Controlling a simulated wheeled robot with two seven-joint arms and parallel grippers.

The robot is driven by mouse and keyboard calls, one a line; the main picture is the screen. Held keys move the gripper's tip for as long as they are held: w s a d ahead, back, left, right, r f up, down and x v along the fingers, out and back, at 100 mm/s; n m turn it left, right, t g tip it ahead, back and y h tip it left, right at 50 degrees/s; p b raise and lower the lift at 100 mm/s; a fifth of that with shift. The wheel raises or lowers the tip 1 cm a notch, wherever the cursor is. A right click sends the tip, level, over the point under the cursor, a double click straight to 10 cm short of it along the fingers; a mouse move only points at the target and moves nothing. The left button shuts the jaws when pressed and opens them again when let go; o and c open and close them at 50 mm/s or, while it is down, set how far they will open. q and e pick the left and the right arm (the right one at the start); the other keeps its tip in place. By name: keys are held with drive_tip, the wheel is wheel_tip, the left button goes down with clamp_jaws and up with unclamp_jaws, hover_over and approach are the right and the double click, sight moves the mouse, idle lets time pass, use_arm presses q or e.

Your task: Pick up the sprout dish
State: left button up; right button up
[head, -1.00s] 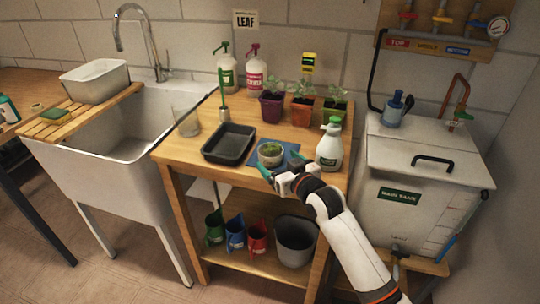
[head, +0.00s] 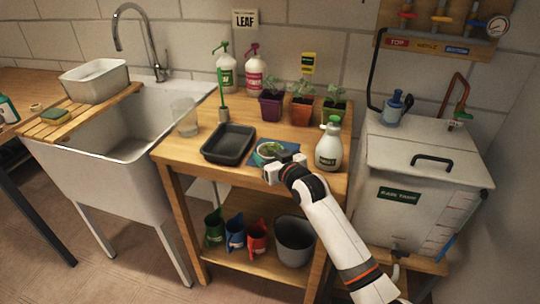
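The sprout dish (head: 268,149) is a small pale round bowl with green growth. It stands on a blue mat (head: 256,161) near the front of the wooden bench. My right gripper (head: 277,157) comes in from the front right and is at the near side of the dish, hiding its front part. Its fingertips are small and partly lost against the dish, so I cannot tell whether they touch it or are open or shut. My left gripper is not in view.
A black tray (head: 229,144) stands just left of the mat. A white spray bottle (head: 329,148) stands close to the right of my gripper. Potted seedlings (head: 301,110) line the back. A clear beaker (head: 185,117) stands at the bench's left edge.

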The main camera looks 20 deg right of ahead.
sight(274, 147)
drive_tip(key=shift+c, duration=0.5)
wheel_tip(274, 147, up, 10)
drive_tip(key=shift+f+p, duration=0.25)
drive_tip(key=shift+p, duration=0.25)
drive_tip(key=w+p, duration=0.1)
drive_tip(key=p, duration=0.1)
drive_tip(key=r+p, duration=0.1)
drive_tip(key=p, duration=0.2)
drive_tip(key=shift+w+d, duration=0.25)
drive_tip(key=shift+w, duration=0.1)
drive_tip(key=p, duration=0.2)
drive_tip(key=w+d+f+p, duration=0.1)
drive_tip(key=p, duration=0.1)
drive_tip(key=shift+d+f, duration=0.1)
drive_tip(key=shift+f, duration=0.2)
drive_tip(key=shift+d+f, duration=0.15)
drive_tip(key=shift+f, duration=0.05)
drive_tip(key=shift+d+f, duration=0.1)
drive_tip(key=shift+f, duration=0.35)
wheel_tip(274, 147, down, 6)
drive_tip(key=b, duration=0.6)
drive_tip(key=shift+w+f, duration=0.1)
drive_tip(key=shift+f, duration=0.15)
drive_tip(key=shift+f+b, duration=0.4)
drive_tip(key=shift+f, duration=0.15)
